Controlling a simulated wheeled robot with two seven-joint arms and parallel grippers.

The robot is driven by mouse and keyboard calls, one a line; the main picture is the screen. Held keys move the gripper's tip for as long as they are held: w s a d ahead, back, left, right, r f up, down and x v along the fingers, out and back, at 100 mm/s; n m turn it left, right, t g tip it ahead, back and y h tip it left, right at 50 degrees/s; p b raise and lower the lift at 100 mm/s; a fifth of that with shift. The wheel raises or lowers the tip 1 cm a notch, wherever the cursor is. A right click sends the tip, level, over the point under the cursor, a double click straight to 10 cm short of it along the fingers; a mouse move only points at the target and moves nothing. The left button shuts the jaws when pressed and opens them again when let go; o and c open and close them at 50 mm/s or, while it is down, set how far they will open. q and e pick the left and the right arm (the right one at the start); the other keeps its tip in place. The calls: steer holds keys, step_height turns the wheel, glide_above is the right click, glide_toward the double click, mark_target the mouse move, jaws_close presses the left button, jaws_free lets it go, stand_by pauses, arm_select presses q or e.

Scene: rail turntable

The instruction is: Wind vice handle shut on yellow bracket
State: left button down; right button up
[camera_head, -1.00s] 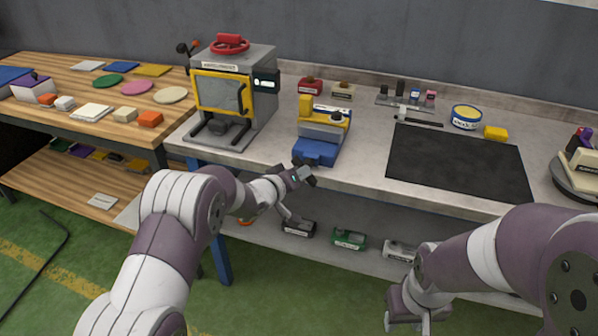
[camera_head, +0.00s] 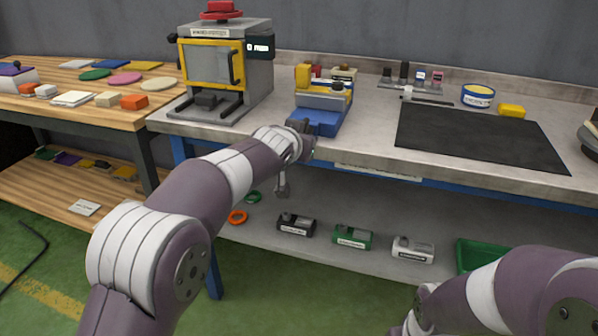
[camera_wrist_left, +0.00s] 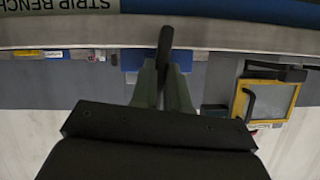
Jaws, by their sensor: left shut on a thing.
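The vice (camera_head: 318,121) has a blue base and a grey body, and stands at the front edge of the grey bench. The yellow bracket (camera_head: 303,77) stands upright at its left end. My left gripper (camera_head: 303,127) is at the front of the vice, below the bracket. In the left wrist view its fingers (camera_wrist_left: 164,75) are closed around a dark bar, the vice handle (camera_wrist_left: 165,42). The handle is mostly hidden by my gripper in the head view. Only part of my right arm shows at the lower right, its fingers out of frame.
A grey press with a yellow-framed door (camera_head: 208,63) stands left of the vice. A black mat (camera_head: 478,136) lies to the right. The lower shelf holds a black (camera_head: 296,224), a green (camera_head: 352,236) and a white block (camera_head: 412,249). The bench edge is close under my left gripper.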

arm_select(q)
steer(key=shift+f+m+t+h+b, duration=0.4)
steer(key=shift+m+t+b, duration=1)
steer(key=shift+m+b, duration=4.05)
steer(key=shift+f+m+t+h+b, duration=0.35)
steer(key=shift+m+t+b, duration=1.05)
steer(key=shift+m+b, duration=4)
steer(key=shift+f+m+t+h+b, duration=0.2)
steer(key=shift+m+t+h+b, duration=0.8)
steer(key=shift+m+b, duration=4.45)
steer(key=shift+m+t+y+p, duration=0.25)
steer(key=shift+m+t+p, duration=0.05)
steer(key=shift+m+p, duration=0.35)
steer(key=c, duration=1.1)
jaws_free()
